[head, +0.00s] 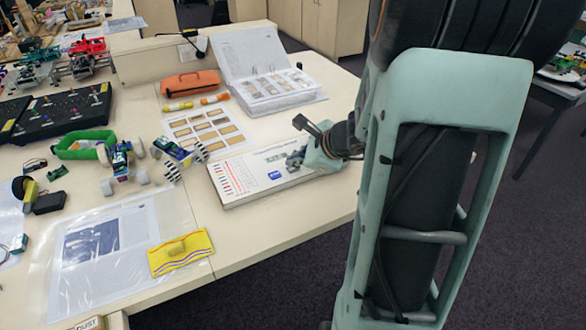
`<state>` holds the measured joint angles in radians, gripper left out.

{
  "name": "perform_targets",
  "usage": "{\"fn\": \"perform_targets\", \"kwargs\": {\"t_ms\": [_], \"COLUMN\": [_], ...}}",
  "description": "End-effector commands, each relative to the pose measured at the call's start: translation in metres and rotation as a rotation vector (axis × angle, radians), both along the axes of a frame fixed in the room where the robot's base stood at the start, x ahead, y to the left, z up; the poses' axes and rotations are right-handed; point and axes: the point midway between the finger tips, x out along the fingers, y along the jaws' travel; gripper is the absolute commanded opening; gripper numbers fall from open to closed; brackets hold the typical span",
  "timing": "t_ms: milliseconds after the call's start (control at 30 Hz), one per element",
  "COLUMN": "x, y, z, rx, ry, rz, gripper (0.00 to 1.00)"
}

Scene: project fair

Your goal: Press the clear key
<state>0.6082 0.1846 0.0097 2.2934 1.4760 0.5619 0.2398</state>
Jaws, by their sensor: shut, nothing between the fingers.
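A flat white panel (245,184) with a raised edge lies near the table's right front edge. It carries a column of red marks on its left, dark printing at the top and a small blue square (274,175). My gripper (293,160) is over the right part of this panel, fingers shut and empty, pointing left. Small dark shapes show at the fingertips, and I cannot tell whether the tips touch the panel. Part of the panel is hidden behind my gripper. No key can be read as the clear key at this size.
An open binder (262,75), an orange case (190,83) and a printed sheet (208,132) lie behind the panel. Small wheeled models (122,160) and a black board (58,112) are to the left. A yellow packet (181,253) lies in front; bare tabletop (270,225) is beside it.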

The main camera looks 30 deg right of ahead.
Motion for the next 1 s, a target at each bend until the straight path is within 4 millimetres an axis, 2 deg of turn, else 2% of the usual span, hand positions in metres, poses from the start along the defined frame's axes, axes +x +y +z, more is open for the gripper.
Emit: {"fn": "perform_targets", "kwargs": {"t_ms": [1000], "x": [0.0000], "y": [0.0001], "z": [-0.0069], "rx": [0.001], "ry": [0.000], "rz": [-0.001], "gripper": [0.00]}}
